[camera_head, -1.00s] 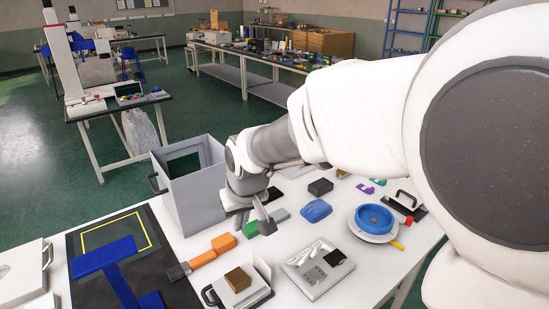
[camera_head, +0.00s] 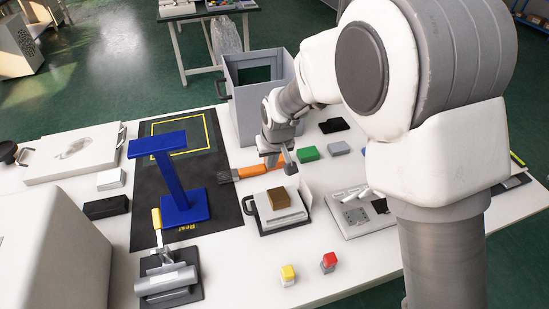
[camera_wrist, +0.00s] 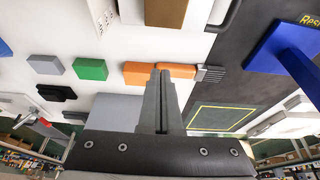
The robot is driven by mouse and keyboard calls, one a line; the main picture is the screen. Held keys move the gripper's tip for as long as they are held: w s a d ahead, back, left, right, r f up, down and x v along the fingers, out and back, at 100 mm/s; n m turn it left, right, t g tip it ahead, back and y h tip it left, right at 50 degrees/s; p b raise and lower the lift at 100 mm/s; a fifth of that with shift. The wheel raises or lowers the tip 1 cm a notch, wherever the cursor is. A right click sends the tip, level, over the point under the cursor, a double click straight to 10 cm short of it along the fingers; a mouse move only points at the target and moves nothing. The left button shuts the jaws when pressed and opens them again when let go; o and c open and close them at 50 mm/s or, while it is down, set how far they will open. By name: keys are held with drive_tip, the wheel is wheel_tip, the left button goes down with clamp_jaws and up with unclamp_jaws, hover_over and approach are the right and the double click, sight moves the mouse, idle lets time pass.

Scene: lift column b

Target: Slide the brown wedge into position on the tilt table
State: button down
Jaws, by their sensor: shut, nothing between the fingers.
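The brown wedge (camera_head: 278,198) is a small brown block on top of the pale plate of a low device with a black handle, which looks like the tilt table (camera_head: 288,216). A thin white panel stands at the plate's right side. In the wrist view the wedge (camera_wrist: 166,12) is at the top edge, partly cut off, on the pale plate (camera_wrist: 204,10). My gripper (camera_head: 281,163) is shut and empty, behind the wedge and apart from it, over the orange-handled brush. Its closed fingers (camera_wrist: 161,75) point toward the orange handle in the wrist view.
The orange-handled brush (camera_head: 257,172) and green block (camera_head: 308,153) lie near my gripper. A grey open bin (camera_head: 258,100) stands behind. A blue T-shaped stand (camera_head: 172,180) is on the black mat (camera_head: 145,215) at left.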

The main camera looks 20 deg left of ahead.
sight(277, 191)
drive_tip(key=x, duration=0.5)
drive_tip(key=shift+s+d+f, duration=0.1)
drive_tip(key=shift+s+f, duration=0.05)
drive_tip(key=shift+f, duration=0.05)
drive_tip(key=shift+s+d+r+b, duration=0.2)
drive_tip(key=shift+s+d+b, duration=0.1)
drive_tip(key=shift+s+d, duration=0.9)
drive_tip(key=shift+s, duration=0.2)
drive_tip(key=shift+s+d, duration=1)
drive_tip(key=shift+s, duration=0.25)
drive_tip(key=shift+w, duration=0.15)
